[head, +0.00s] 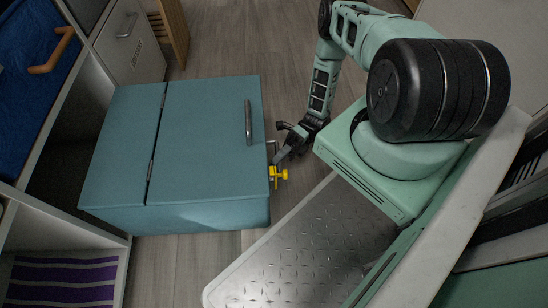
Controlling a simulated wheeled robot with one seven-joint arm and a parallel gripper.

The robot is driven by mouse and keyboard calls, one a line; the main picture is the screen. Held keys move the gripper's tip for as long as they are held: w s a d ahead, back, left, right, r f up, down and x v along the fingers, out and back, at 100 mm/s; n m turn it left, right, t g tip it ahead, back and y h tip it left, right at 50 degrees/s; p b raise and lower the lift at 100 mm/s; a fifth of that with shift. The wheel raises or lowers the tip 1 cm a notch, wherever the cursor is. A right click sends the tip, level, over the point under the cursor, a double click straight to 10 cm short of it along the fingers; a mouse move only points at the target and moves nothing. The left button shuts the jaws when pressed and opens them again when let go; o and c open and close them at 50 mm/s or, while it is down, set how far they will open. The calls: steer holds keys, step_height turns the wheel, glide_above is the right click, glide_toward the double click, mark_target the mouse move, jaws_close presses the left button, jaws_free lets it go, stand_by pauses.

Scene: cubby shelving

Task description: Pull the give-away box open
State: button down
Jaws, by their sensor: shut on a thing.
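A teal box (200,150) stands out from the shelving, over the floor, with its left end by the dark cubby opening. I see no label on it, so I cannot tell by name that it is the give-away box. Its flat top is down, with a hinged seam (154,150) across it and a metal bar handle (248,123) near the right edge. My gripper (278,173), with yellow fingertips, is at the box's right face. It is shut on the metal front handle (272,147), which is only partly visible; the grip itself is mostly hidden.
A grey front (130,42) with unreadable lettering and a wooden slatted piece (172,28) stand at the top. A purple striped cloth (65,280) lies in the lower cubby. Wood floor (230,40) is clear beyond the box.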

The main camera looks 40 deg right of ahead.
steer(key=c, duration=1.5)
jaws_free()
steer(key=shift+o, duration=0.2)
steer(key=w+d+f, duration=0.2)
steer(key=d, duration=1.5)
steer(key=shift+w+f+p, duration=0.2)
steer(key=shift+p, duration=0.25)
